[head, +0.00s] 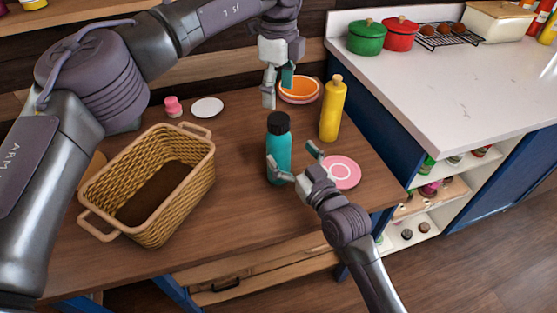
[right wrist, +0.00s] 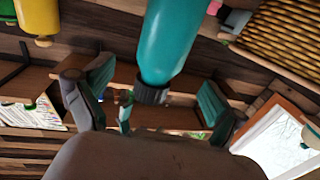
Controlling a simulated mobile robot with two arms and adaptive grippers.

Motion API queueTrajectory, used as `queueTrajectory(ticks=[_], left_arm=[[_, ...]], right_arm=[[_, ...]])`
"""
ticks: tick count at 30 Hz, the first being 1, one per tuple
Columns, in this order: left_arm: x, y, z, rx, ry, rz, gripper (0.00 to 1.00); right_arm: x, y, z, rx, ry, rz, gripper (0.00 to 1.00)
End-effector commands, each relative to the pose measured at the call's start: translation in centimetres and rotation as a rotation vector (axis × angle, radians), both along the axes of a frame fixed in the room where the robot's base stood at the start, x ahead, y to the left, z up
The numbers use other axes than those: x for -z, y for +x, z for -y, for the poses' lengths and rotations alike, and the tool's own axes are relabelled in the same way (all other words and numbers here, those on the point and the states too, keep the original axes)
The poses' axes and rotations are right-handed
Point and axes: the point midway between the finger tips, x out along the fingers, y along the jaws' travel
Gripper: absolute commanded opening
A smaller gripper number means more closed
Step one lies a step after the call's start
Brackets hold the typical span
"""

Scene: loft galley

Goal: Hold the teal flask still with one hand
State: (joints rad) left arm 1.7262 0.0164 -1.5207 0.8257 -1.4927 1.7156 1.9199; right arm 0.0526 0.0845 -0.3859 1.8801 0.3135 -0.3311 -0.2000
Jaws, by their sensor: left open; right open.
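The teal flask (head: 279,155) with a black cap stands upright on the wooden table. In the right wrist view the flask (right wrist: 168,40) appears upside down, its cap (right wrist: 152,93) between my spread fingers. My right gripper (head: 294,161) is open just to the right and front of the flask, one finger reaching across its front low down and the other to its right. I cannot tell whether a finger touches it. My left gripper (head: 279,88) is open and empty, pointing down behind the flask near the orange bowl.
A wicker basket (head: 205,150) stands left. A yellow bottle (head: 332,110), orange bowl (head: 299,88) and pink plate (head: 343,172) crowd the flask's right side. A white saucer (head: 207,107) and pink jar (head: 173,106) sit behind. Table front is clear.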

Motion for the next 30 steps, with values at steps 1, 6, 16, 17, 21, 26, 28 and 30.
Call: queueTrajectory(ticks=[1,6,16,17,21,26,28,30], left_arm=[[0.0,0.0,0.0,0.001,-0.001,0.000,0.74],[0.0,0.0,0.0,0.001,-0.001,0.000,0.74],[0.0,0.0,0.0,0.002,-0.002,0.000,0.74],[0.0,0.0,0.0,0.002,-0.002,0.000,0.74],[0.0,0.0,0.1,0.002,-0.002,0.000,0.74],[0.0,0.0,0.0,0.002,-0.002,0.000,0.74],[0.0,0.0,0.0,0.002,-0.002,0.000,0.74],[0.0,0.0,0.0,0.002,-0.002,0.000,0.74]], right_arm=[[-0.2,1.0,-0.6,-0.001,0.003,0.001,0.95],[0.0,3.4,-1.9,-0.001,0.002,-0.001,0.95],[0.0,5.2,-2.8,-0.001,0.001,0.000,0.95],[0.0,5.2,-2.8,-0.001,0.000,-0.001,0.95],[0.0,5.2,-2.8,-0.001,0.000,-0.001,0.95],[0.0,5.2,-2.8,-0.001,0.000,-0.001,0.76],[0.0,5.2,-2.8,-0.001,0.000,-0.001,0.65],[0.0,5.2,-2.8,-0.001,0.000,-0.001,0.53]])
